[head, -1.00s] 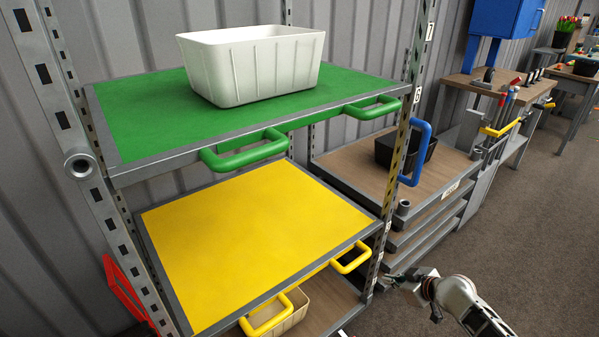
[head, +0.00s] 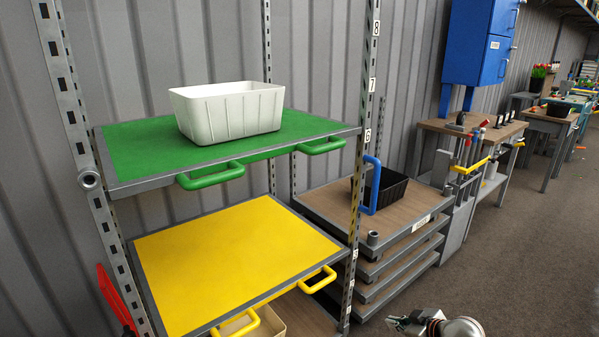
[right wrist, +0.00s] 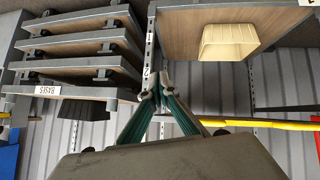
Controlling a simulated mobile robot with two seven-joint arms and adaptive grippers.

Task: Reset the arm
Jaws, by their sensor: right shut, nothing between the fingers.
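My left gripper is in neither view. A white bin (head: 228,112) stands on the green shelf (head: 125,150). The yellow shelf (head: 235,250) below it is bare.
A cream bin (right wrist: 226,45) sits on the shelf under the yellow one. A workbench (head: 470,128) and blue cabinet (head: 480,42) stand farther back. The floor (head: 510,250) at right is clear.

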